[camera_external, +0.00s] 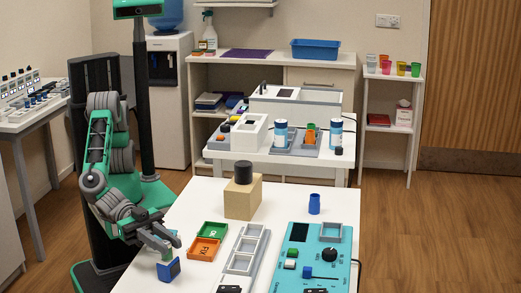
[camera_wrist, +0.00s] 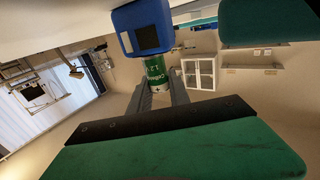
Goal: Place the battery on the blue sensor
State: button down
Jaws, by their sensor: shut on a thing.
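The blue sensor (camera_external: 168,270) is a small blue box with a dark square face, near the left side of the front white table. It shows large at the top of the wrist view (camera_wrist: 144,28). The battery (camera_wrist: 157,72) is a green cylinder with pale lettering, lined up with the sensor's near side in that view. They look touching or nearly so; I cannot tell which. My gripper (camera_wrist: 158,88) is shut on the battery, a finger on each side. In the external view my gripper (camera_external: 166,246) is just above the sensor and hides most of the battery.
Right of my gripper lie a green tray (camera_external: 213,227), an orange tray (camera_external: 203,249) and a grey compartment holder (camera_external: 246,247). A tan block (camera_external: 241,202) with a black cylinder stands behind. A teal device (camera_external: 321,254) and a blue cup (camera_external: 314,204) are further right.

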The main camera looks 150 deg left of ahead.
jog(key=c, duration=1.2)
grip_release()
jog(key=shift+f, duration=0.1)
jog(key=shift+c, duration=0.2)
jog(key=shift+r+p, duration=0.35)
jog(key=shift+p, duration=0.1)
jog(key=s, duration=0.4)
jog(key=s+d, duration=0.1)
jog(key=s, duration=0.3)
jog(key=s+d, duration=0.1)
jog(key=s, duration=0.3)
jog(key=shift+d+f+b, duration=0.15)
jog(key=shift+f+b, duration=0.05)
jog(key=shift+b, duration=0.2)
jog(key=shift+w+r, duration=0.1)
